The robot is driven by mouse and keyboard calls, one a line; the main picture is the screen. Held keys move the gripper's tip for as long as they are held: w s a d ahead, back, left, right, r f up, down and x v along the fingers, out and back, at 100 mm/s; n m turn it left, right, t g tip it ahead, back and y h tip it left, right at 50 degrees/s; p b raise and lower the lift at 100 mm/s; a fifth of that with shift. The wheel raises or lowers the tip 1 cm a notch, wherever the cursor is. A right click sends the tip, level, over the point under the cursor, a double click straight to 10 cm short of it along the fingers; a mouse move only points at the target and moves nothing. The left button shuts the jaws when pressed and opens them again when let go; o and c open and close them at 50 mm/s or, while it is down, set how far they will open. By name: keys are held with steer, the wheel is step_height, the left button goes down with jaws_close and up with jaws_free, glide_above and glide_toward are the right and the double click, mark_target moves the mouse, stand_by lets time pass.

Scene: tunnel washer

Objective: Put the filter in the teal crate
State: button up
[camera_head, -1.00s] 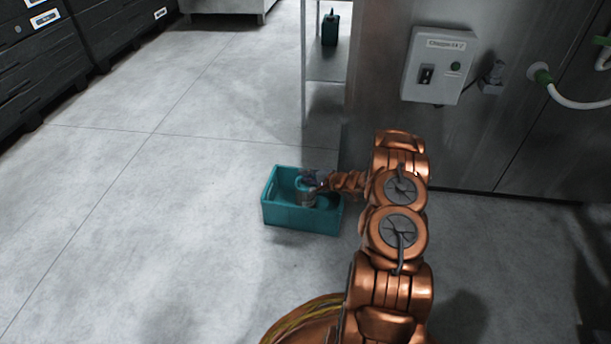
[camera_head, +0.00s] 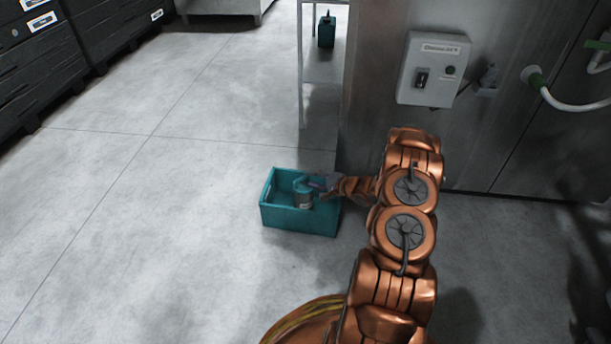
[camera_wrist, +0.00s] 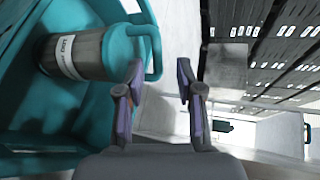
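The filter is a dark grey cylinder (camera_wrist: 80,56) with a white label and a teal cap with a handle. It lies inside the teal crate (camera_head: 297,219), and in the head view the filter (camera_head: 303,193) shows near the crate's middle. In the wrist view the crate (camera_wrist: 28,110) fills the left side. My gripper (camera_wrist: 159,72) is open, its two fingers apart with nothing clasped between them. The left finger is close to the filter's handle; whether they touch I cannot tell. In the head view my gripper (camera_head: 324,184) is at the crate's right side.
A steel machine wall with a grey control box (camera_head: 433,69) stands behind and right of the crate. Black bins (camera_head: 40,62) line the far left. The floor left of the crate is clear.

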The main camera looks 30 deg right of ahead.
steer(key=p+v, duration=0.2)
steer(key=v, duration=0.4)
steer(key=w+d+r+n+g+h, duration=0.35)
steer(key=r+h, duration=0.25)
steer(key=r, duration=0.3)
steer(key=s+a+r+n+g+h, duration=0.2)
steer(key=s+a+r+n+g, duration=0.15)
steer(key=a+r, duration=0.45)
steer(key=s+a+r+n+g+y, duration=0.1)
steer(key=s+a+r+n+g, duration=0.2)
steer(key=s+a, duration=0.6)
steer(key=s+a+r+n+g+y, duration=0.1)
steer(key=s+a+r+n+g, duration=0.2)
steer(key=s, duration=1.3)
steer(key=s+a+r+n+g+y, duration=0.1)
steer(key=s+a+r+n+g, duration=0.1)
steer(key=s+a+r, duration=0.6)
steer(key=s+a+g, duration=0.1)
steer(key=s+a, duration=0.4)
steer(key=a, duration=0.2)
steer(key=shift+s+a+n, duration=0.15)
steer(key=shift+a+n, duration=0.2)
steer(key=shift+n, duration=0.05)
step_height(320, 180, up, 43)
steer(key=t+p, duration=0.1)
steer(key=p, duration=3.9)
steer(key=shift+p, duration=0.3)
